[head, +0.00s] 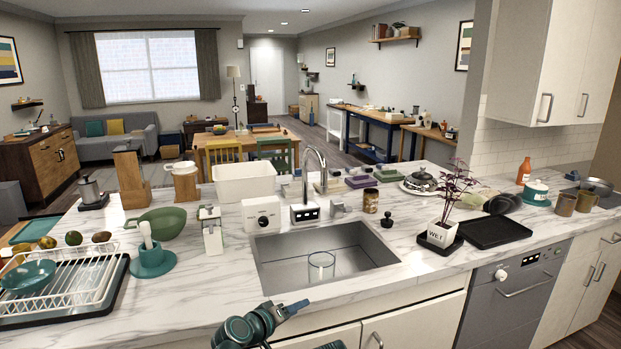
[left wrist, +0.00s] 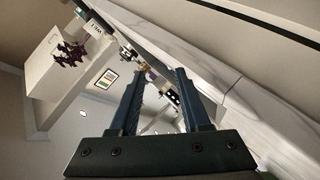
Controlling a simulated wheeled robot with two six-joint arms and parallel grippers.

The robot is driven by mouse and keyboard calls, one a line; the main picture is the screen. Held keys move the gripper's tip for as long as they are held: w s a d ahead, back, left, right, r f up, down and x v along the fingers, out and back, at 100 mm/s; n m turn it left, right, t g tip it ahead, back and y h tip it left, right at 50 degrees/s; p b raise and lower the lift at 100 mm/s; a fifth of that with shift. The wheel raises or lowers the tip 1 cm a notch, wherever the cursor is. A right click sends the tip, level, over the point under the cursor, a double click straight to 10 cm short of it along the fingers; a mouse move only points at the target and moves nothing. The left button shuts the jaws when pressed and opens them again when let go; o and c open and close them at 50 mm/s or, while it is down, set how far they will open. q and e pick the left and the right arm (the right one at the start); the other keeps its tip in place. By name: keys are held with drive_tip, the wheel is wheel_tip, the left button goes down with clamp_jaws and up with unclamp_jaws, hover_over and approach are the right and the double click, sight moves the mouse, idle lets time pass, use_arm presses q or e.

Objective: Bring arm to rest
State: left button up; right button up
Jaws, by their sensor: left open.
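My left arm comes in at the bottom middle of the head view, with teal and dark joints. My left gripper (head: 297,307) is in front of the counter, by the cabinet doors below the sink. In the left wrist view, its two dark blue fingers (left wrist: 158,85) stand apart with nothing gripped between them. The view there is tilted, with the counter edge running along the right. My right gripper is not in view.
The marble counter (head: 420,278) lies just beyond my left gripper. Its sink (head: 345,278) holds a clear glass (head: 321,267). A black tray (head: 493,231) is at right.

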use_arm(q)
drive_tip(key=s+d+f+m+g+y+p, duration=0.25)
drive_tip(key=s+d+f+m+g, duration=0.25)
drive_tip(key=s+f+g, duration=0.5)
drive_tip(key=s+a+m+g+y, duration=0.1)
drive_tip(key=s+a+y, duration=0.5)
drive_tip(key=s, duration=0.6)
drive_tip(key=shift+s+a+f+m+g+y, duration=0.2)
drive_tip(key=shift+a+f+m+g+y, duration=0.15)
drive_tip(key=shift+a+f+m, duration=0.25)
